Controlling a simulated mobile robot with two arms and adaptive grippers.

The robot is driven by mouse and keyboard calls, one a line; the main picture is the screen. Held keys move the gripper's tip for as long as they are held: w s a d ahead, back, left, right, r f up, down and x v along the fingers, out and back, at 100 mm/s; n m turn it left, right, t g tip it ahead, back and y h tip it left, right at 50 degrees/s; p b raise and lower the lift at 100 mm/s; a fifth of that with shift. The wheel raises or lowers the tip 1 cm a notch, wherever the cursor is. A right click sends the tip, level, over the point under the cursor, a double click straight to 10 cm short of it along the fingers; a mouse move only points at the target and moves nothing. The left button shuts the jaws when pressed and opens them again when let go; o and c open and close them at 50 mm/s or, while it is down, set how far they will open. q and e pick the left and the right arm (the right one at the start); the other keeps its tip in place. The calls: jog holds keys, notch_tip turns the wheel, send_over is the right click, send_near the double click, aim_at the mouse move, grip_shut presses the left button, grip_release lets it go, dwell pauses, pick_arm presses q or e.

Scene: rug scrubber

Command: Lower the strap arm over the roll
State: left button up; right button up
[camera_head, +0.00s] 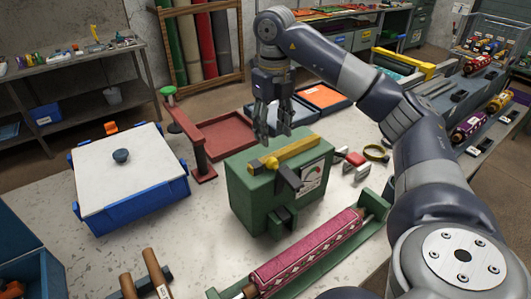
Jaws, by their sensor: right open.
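A pink patterned roll (308,250) lies in a long green cradle (340,262) at the front of the table. I cannot tell for sure which part is the strap arm; a red arm with a green knob (187,125) leans up beside a red tray, left of the green box. My right gripper (273,138) points down, open and empty, above the back left of the green box (262,195) and its yellow bar (285,153). It is well behind the roll. I cannot tell whether its fingertips touch the box. My left gripper is out of view.
A blue bin with a white lid (122,180) stands on the left of the table. The red tray (228,135) lies behind the green box. Red-and-white blocks (352,163) and a yellow ring (376,153) lie right of it. Brown cylinders (155,270) lie at the front left.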

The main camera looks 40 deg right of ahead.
aim_at(273, 158)
notch_tip(273, 158, down, 6)
jog(key=shift+r+b, duration=0.1)
jog(key=shift+b, duration=0.6)
jog(key=shift+f, duration=1.6)
jog(key=shift+f+p, duration=0.2)
jog(key=shift+p, duration=0.1)
grip_shut()
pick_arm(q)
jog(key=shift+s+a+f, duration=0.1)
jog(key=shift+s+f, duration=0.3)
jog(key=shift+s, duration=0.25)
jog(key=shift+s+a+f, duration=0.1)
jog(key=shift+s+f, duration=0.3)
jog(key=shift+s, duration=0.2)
